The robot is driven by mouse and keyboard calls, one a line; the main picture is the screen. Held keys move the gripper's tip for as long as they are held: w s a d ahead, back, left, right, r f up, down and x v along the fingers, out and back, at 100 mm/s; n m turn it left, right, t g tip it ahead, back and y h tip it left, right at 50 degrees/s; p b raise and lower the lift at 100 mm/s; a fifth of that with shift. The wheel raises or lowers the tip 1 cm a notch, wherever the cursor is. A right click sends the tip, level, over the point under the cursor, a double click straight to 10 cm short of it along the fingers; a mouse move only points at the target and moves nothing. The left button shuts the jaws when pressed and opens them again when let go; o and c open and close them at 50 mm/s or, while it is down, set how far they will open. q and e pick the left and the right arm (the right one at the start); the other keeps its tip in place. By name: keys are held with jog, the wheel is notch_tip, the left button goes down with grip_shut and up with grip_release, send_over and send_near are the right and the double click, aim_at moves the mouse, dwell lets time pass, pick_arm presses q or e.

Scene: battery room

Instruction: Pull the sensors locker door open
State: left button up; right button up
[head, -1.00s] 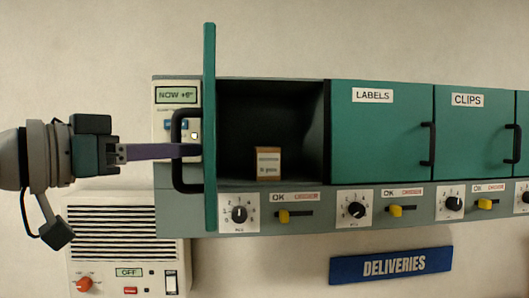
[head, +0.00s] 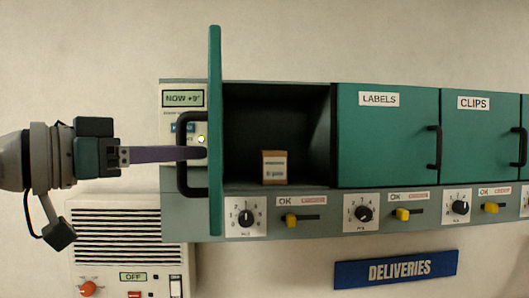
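A green locker door (head: 215,130) stands swung out from the locker row and shows nearly edge-on; its label does not show. Its black handle (head: 182,178) is on the left side. The open compartment (head: 250,115) is dark and holds a small brown and white box (head: 274,168). My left gripper (head: 200,153) reaches in from the left, its purple fingers crossing the handle and ending close to the door. The fingers overlap in this view, so I cannot tell whether they are shut on the handle. My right gripper is not in view.
Shut lockers marked LABELS (head: 388,140) and CLIPS (head: 480,135) are to the right. Dials and yellow sliders line the strip (head: 330,228) below. A vented white unit (head: 130,235) is under my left gripper. A blue DELIVERIES sign (head: 395,269) is lower right.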

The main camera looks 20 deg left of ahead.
pick_arm(q)
jog(key=p+v, duration=0.2)
jog(key=v, duration=0.8)
jog(key=shift+p, duration=0.3)
dwell(0.4)
dwell(0.5)
